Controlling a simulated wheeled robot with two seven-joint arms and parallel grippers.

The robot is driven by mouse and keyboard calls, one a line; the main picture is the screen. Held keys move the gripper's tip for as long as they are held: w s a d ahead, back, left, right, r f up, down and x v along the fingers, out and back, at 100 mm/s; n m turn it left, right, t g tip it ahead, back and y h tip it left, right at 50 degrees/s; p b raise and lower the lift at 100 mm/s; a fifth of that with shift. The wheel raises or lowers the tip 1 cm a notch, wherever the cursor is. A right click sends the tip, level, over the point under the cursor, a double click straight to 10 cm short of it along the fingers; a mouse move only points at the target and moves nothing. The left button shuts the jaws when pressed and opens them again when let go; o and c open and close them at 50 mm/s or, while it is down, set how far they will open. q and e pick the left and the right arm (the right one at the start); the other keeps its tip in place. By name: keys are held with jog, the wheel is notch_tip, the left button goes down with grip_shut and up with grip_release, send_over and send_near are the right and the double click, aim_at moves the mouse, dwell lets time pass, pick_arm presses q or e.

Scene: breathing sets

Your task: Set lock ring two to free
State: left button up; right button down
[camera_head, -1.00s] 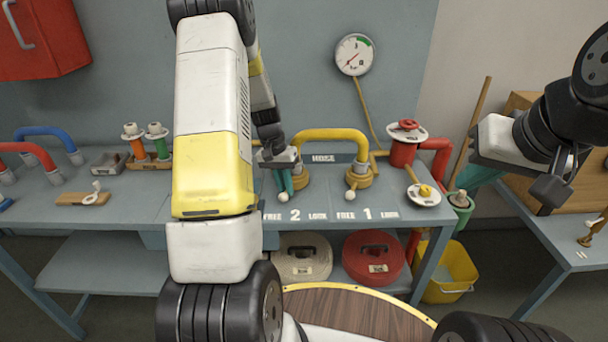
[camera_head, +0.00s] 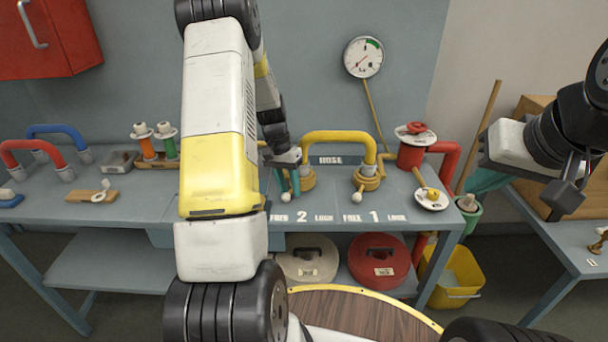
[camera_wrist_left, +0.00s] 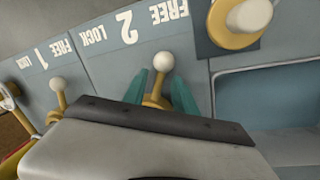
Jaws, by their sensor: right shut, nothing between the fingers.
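Lock ring two (camera_head: 307,180) is the yellow collar under the left end of the yellow hose on the bench. Its short lever ends in a white ball (camera_head: 285,198). The ball sits on the FREE side of the "FREE 2 LOCK" marking. My left gripper (camera_head: 288,182) is down at this lever, its teal fingers pointing at the bench. In the left wrist view the fingers stand on either side of the lever (camera_wrist_left: 155,101), with visible gaps, so it looks open around it. My right gripper (camera_head: 484,180) is shut and empty at the right, partly hidden behind its own wrist.
Lock ring one (camera_head: 368,182), with its own white-ball lever, is to the right. A pressure gauge (camera_head: 364,57) hangs on the wall.

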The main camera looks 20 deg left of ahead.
pick_arm(q)
notch_tip(320, 180, up, 8)
jog(key=a, duration=0.1)
jog(key=shift+w+a+f, duration=0.15)
jog(key=shift+a, duration=0.05)
dwell(0.4)
jog(key=s+d+r+t, duration=0.2)
jog(key=s+d+r, duration=0.25)
jog(key=r, duration=0.35)
jog(key=s+d+r+t, duration=0.1)
jog(key=s+d+r, duration=0.2)
jog(key=s+r, duration=0.4)
jog(key=s+d+r+t, duration=0.1)
jog(key=s+d+r, duration=0.1)
jog(key=s, duration=0.4)
jog(key=s+d+r+n+t, duration=0.1)
jog(key=s+d+r+t, duration=0.1)
jog(key=s, duration=0.5)
jog(key=shift+d+r+n+t, duration=0.3)
jog(key=shift+d+r, duration=0.25)
jog(key=shift+d, duration=0.1)
